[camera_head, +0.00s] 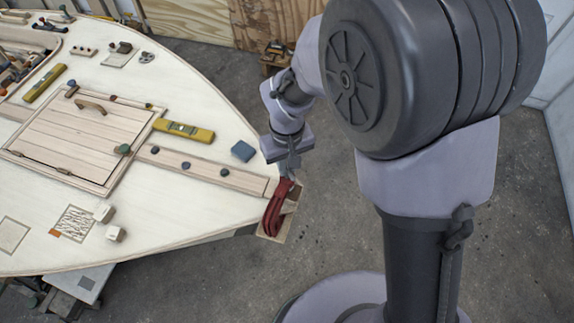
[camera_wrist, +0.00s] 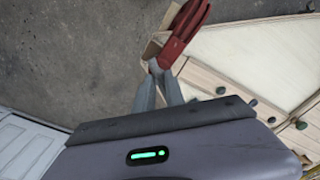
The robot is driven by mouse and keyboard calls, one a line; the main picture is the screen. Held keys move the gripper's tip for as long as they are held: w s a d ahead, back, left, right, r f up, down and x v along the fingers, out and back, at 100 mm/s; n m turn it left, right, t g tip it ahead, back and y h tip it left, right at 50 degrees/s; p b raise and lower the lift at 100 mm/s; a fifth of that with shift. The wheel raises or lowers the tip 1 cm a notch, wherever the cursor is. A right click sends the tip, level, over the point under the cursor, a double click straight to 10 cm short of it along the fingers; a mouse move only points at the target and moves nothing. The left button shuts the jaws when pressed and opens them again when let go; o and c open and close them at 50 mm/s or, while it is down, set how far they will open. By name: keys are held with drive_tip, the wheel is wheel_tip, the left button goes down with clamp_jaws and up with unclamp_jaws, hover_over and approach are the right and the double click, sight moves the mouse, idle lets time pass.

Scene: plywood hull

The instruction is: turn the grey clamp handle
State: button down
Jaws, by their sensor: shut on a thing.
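A red clamp (camera_head: 275,212) sits at the pointed tip of the plywood hull (camera_head: 225,125). My gripper (camera_head: 290,174) reaches down to the top of the clamp in the head view. In the wrist view the red clamp (camera_wrist: 186,30) lies just beyond my fingertips (camera_wrist: 158,74). My fingers are shut on the small grey clamp handle (camera_wrist: 155,65), beside the red body. The handle is mostly hidden between the fingers, and its angle is hard to tell.
A blue block (camera_head: 243,151) and a yellow level (camera_head: 184,130) lie on the deck near the tip. A hatch (camera_head: 85,135) is further left. The concrete floor (camera_head: 330,225) beside the tip is clear. A small wooden stool (camera_head: 276,56) stands behind.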

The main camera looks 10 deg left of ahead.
drive_tip(key=m+b, duration=0.2)
drive_tip(key=m, duration=0.4)
drive_tip(key=shift+f+m, duration=0.1)
drive_tip(key=shift+m, duration=0.2)
drive_tip(key=m+b, duration=0.2)
drive_tip(key=m, duration=0.4)
idle(0.3)
drive_tip(key=c, duration=1.3)
unclamp_jaws()
wheel_tip(320, 180, up, 18)
drive_tip(key=p, duration=0.6)
drive_tip(key=shift+s+f, duration=0.15)
drive_tip(key=shift+s, duration=0.1)
drive_tip(key=shift+a, duration=0.1)
